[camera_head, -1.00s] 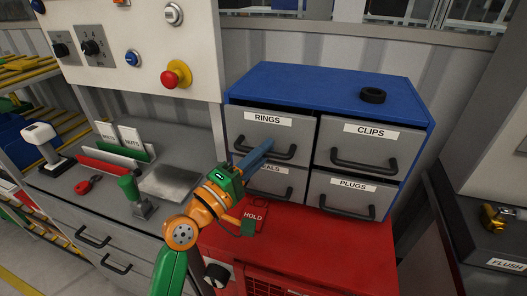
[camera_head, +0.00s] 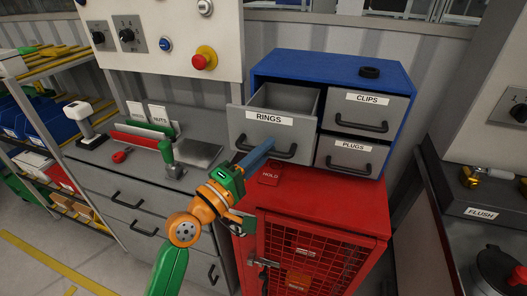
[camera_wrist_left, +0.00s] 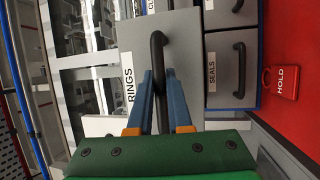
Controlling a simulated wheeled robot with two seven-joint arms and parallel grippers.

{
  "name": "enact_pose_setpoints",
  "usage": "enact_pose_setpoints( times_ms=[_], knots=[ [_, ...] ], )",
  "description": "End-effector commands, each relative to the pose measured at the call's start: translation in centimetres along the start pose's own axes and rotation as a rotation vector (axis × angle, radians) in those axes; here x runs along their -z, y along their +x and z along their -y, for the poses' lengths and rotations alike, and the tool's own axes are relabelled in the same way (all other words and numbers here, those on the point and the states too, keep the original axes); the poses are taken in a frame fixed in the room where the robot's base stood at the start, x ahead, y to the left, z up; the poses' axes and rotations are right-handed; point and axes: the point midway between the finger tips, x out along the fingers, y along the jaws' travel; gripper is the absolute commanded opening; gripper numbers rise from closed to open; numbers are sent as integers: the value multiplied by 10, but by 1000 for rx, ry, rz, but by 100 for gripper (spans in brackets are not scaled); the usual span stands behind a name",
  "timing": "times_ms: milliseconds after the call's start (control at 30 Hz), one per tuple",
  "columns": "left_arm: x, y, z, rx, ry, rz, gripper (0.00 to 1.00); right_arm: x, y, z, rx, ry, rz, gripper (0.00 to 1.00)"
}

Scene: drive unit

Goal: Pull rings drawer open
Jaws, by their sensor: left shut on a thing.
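The grey drawer labelled RINGS (camera_head: 272,118) is pulled out of the blue cabinet (camera_head: 330,66), and its open inside shows from above as empty where visible. My left gripper (camera_head: 262,150) is shut on the black handle (camera_head: 283,152) of that drawer. In the left wrist view the blue fingers (camera_wrist_left: 160,95) stand on either side of the handle (camera_wrist_left: 157,50), with the RINGS label beside it. The SEALS drawer (camera_wrist_left: 225,70) shows shut in the wrist view and is hidden in the head view. My right gripper is not in view.
The CLIPS (camera_head: 367,108) and PLUGS (camera_head: 352,157) drawers are shut. A black ring (camera_head: 369,72) lies on the cabinet top. A red cabinet (camera_head: 325,207) stands below, with a red HOLD tag (camera_head: 270,174) on top. A workbench with a green-handled tool (camera_head: 168,158) is at left.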

Motion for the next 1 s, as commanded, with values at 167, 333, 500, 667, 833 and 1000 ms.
enact_pose_setpoints(
  times_ms=[167, 333, 500, 667, 833, 1000],
  knots=[
    [0, 0, -1, -2, -1, -1, 23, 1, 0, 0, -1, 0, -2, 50],
    [0, 0, 0, -1, 0, -1, 47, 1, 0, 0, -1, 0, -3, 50],
    [0, 0, 0, 0, 0, -1, 47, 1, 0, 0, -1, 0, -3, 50],
    [0, -19, 3, 1, 2, -2, 47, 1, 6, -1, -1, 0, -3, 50],
    [0, -56, 4, 1, 4, -2, 47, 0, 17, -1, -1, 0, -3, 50],
    [0, -71, 1, -1, 1, 0, 47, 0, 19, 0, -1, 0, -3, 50]
  ],
)
